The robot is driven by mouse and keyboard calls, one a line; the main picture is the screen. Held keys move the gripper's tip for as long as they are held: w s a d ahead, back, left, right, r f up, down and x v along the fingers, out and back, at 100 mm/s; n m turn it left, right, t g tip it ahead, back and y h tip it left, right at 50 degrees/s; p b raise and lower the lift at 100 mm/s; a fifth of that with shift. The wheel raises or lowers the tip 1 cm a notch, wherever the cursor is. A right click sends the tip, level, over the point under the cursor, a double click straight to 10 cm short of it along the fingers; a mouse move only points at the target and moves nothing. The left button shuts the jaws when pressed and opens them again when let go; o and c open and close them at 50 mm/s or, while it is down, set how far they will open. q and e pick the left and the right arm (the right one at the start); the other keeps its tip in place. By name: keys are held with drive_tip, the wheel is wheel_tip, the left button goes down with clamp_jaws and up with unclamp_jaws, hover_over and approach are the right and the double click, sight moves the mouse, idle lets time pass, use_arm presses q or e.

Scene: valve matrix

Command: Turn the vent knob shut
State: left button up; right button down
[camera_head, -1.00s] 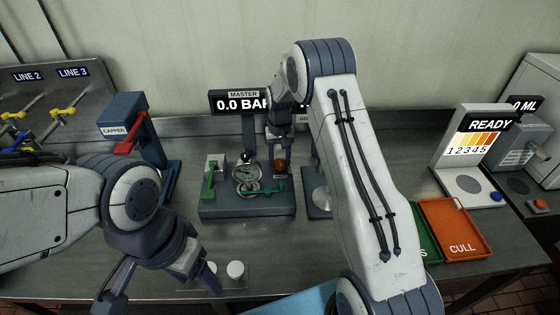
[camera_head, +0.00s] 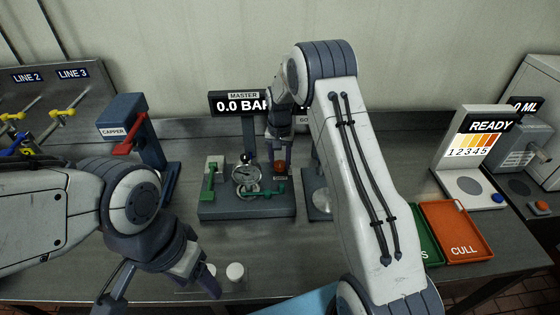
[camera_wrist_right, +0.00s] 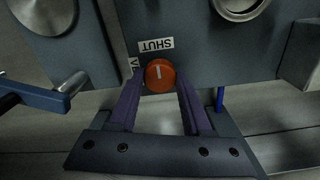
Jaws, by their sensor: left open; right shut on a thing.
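The vent knob is a round orange-red knob (camera_head: 281,168) on the right part of a dark valve block (camera_head: 222,207). In the right wrist view the knob (camera_wrist_right: 160,75) has a white pointer line that runs about straight up the picture, towards an upside-down SHUT label (camera_wrist_right: 156,45). A second label beside it is partly hidden by a finger. My right gripper (camera_head: 280,156) is shut on the knob, with one finger on each side. My left gripper (camera_head: 210,284) is open and empty, low at the table's front, left of a small white cylinder (camera_head: 235,271).
The block also carries a gauge (camera_head: 246,174) and green handles (camera_head: 209,182). A display behind it (camera_head: 238,104) reads 0.0 BAR, its end hidden by my right arm. A capper (camera_head: 140,140) stands left. An orange CULL tray (camera_head: 455,232) lies right.

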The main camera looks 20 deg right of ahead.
sight(280, 163)
drive_tip(key=shift+c, duration=1.7)
unclamp_jaws()
drive_tip(key=shift+r, duration=0.1)
wheel_tip(280, 163, up, 10)
drive_tip(key=b, duration=0.2)
drive_tip(key=shift+r, duration=0.2)
